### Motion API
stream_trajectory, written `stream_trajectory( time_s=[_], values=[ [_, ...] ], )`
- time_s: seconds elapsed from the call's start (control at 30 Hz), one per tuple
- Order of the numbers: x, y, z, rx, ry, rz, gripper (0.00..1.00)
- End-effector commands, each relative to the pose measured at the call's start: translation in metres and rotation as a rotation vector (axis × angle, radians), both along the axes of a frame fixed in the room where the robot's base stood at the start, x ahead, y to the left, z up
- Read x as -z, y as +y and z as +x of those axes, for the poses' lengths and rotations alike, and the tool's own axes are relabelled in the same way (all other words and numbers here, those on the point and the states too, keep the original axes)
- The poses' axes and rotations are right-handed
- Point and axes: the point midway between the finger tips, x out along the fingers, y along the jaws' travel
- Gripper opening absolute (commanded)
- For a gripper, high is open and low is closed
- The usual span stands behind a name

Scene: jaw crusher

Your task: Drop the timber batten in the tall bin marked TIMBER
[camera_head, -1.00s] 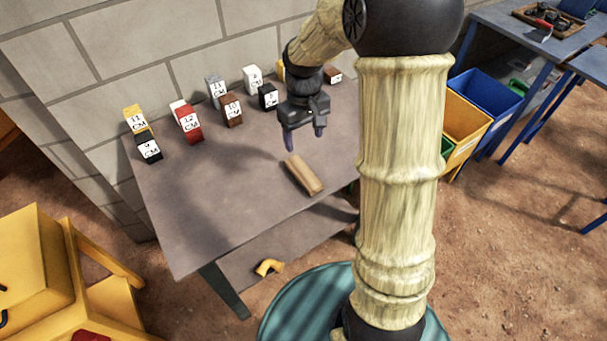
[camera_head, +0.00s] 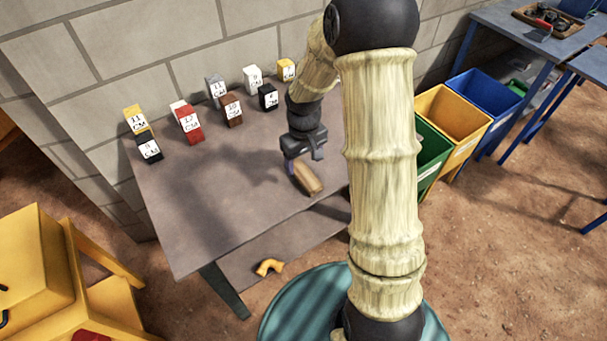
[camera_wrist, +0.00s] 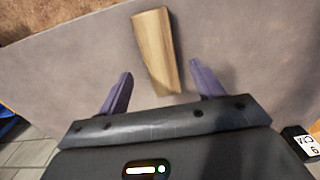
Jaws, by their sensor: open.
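The timber batten (camera_head: 309,180) is a short light-brown block lying on the grey table. In the wrist view the batten (camera_wrist: 155,50) lies ahead of the fingers, its near end reaching between the fingertips. My gripper (camera_head: 303,164) is open just above the batten's far end; its two purple fingers in the wrist view (camera_wrist: 160,82) stand apart on either side, not visibly touching it. Tall bins stand right of the table: green (camera_head: 430,158), yellow (camera_head: 460,122) and blue (camera_head: 487,97). I cannot read a TIMBER mark on any; my arm hides part of the green bin.
Several coloured blocks with centimetre labels stand along the table's (camera_head: 215,220) back, such as a red one (camera_head: 188,122) and a black one (camera_head: 268,97). A yellow bent piece (camera_head: 269,267) lies on the lower shelf. The table's front left is clear.

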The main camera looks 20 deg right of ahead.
Motion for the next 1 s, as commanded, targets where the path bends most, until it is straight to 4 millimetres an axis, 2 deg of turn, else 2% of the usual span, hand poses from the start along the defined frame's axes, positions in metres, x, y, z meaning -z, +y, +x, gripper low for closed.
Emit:
stream_trajectory(
  time_s=[0.2,0.3,0.87,1.0],
  values=[
    [0.032,0.001,-0.001,0.000,0.005,0.000,0.66],
    [0.042,0.001,-0.001,0.000,0.003,0.001,0.66],
    [0.044,0.001,0.000,0.000,0.001,0.001,0.66],
    [0.044,0.001,0.000,0.000,0.001,0.001,0.41]
  ],
)
